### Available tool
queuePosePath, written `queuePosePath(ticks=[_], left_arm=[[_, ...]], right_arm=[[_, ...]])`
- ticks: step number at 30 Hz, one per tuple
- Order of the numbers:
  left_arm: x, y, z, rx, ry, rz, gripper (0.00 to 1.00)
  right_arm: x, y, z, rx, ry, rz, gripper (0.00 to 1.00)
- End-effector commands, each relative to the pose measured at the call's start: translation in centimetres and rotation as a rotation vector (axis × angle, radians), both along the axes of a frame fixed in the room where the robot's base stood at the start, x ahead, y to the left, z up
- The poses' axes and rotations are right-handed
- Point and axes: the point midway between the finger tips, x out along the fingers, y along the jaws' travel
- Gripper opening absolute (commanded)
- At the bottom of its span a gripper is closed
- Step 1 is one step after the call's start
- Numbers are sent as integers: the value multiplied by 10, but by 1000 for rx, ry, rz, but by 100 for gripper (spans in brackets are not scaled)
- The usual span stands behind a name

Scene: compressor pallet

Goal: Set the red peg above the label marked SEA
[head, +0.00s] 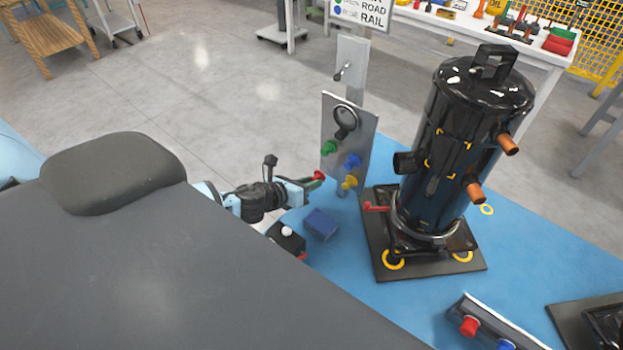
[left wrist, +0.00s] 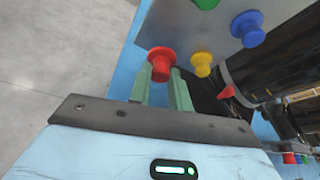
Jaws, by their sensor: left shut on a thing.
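My left gripper (head: 307,184) is shut on the red peg (head: 319,176), just left of the grey upright panel (head: 357,133). In the left wrist view the red peg (left wrist: 161,62) sits between the tips of the greenish fingers (left wrist: 166,88), its round head facing away. The panel carries a green peg (head: 330,147), a blue peg (head: 352,160) and a yellow peg (head: 349,182). The red peg appears apart from the panel. A sign (head: 362,14) at the top reads ROAD and RAIL; its upper line is cut off. I cannot read a SEA label. My right gripper is out of view.
A black compressor (head: 458,150) with copper stubs stands on a dark base right of the panel. A blue block (head: 320,224) and a black box with a white knob (head: 287,238) lie below the gripper. A bar with red and blue knobs (head: 490,322) is at lower right.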

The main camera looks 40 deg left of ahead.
Motion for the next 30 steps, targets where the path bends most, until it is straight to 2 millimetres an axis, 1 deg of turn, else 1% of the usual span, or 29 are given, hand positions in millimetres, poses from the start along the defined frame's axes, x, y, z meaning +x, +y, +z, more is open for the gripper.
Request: queuePosePath(ticks=[13, 21, 24, 30], left_arm=[[-17, 2, 1, 0, -1, 0, 0], [-18, 2, 0, 0, -1, 0, 0], [-18, 2, 1, 0, -2, -1, 0], [-15, 2, 11, 0, -16, 0, 0]], right_arm=[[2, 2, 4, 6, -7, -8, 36], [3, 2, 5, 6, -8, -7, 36], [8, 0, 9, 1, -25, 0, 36], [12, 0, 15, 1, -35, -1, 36]])
